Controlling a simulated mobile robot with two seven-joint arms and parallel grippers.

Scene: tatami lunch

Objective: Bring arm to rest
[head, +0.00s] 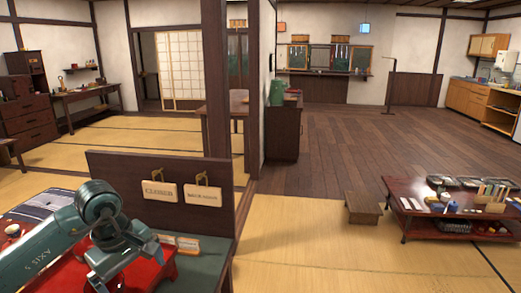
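My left arm comes in from the lower left of the head view, bends at a round joint and points down over a red surface (162,262). Its gripper does not show; the visible part ends at the bottom edge of the picture. My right arm and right gripper are out of view.
A dark wooden panel with two hanging signs, one reading "CLOSED" (159,191), stands just beyond my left arm. At the right are a low table (420,216) with trays and small items and a wooden stool (363,208). Tatami (300,250) between is clear; a post (216,80) rises behind the panel.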

